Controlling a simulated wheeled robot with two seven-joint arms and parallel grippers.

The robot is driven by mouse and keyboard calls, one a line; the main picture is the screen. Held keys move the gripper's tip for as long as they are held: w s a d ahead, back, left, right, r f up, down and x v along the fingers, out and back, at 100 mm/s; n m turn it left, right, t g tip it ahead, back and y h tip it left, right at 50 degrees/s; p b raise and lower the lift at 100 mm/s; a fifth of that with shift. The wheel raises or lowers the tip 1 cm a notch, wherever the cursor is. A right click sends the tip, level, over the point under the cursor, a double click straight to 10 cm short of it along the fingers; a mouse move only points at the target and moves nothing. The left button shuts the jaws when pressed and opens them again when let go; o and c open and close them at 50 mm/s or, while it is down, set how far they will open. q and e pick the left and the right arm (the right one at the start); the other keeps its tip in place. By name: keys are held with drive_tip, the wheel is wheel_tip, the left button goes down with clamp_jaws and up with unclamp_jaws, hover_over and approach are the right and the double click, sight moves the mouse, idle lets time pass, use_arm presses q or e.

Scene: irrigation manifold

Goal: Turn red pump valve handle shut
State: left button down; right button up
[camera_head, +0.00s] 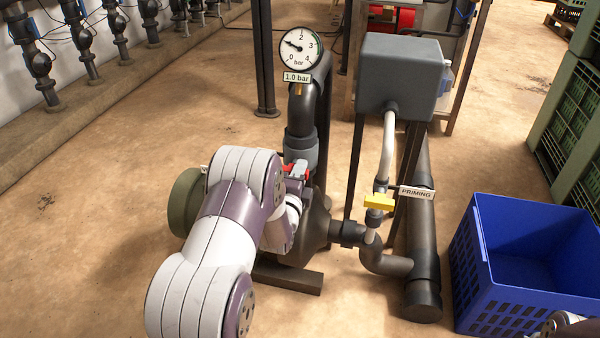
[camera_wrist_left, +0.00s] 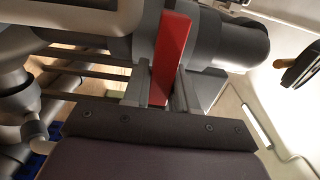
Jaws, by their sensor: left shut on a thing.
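The red pump valve handle (camera_wrist_left: 171,58) shows as a flat red bar in the left wrist view, and my left gripper (camera_wrist_left: 158,98) is shut on it. In the head view only small red parts of the handle (camera_head: 287,168) show beside my left gripper (camera_head: 296,172); my arm and gripper hide the rest. The handle sits on the dark vertical pump pipe (camera_head: 302,112), below a grey collar. My right gripper is not clearly in view; only a bit of an arm part shows at the bottom right corner of the head view.
A pressure gauge (camera_head: 299,49) labelled 1.0 bar stands above the pipe. A yellow handle (camera_head: 379,201) is beside the PRIMING tag (camera_head: 416,192). A grey tank (camera_head: 400,75) stands behind. A blue crate (camera_head: 515,300) is at the right, and green crates (camera_head: 570,115) are beyond it.

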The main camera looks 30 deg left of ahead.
use_arm(q)
drive_tip(key=shift+f, duration=0.15)
drive_tip(key=c, duration=1)
unclamp_jaws()
drive_tip(key=shift+s, duration=0.1)
drive_tip(key=p+v, duration=0.5)
drive_tip(key=v, duration=0.7)
drive_tip(key=shift+s+d, duration=0.15)
drive_tip(key=shift+s, duration=0.15)
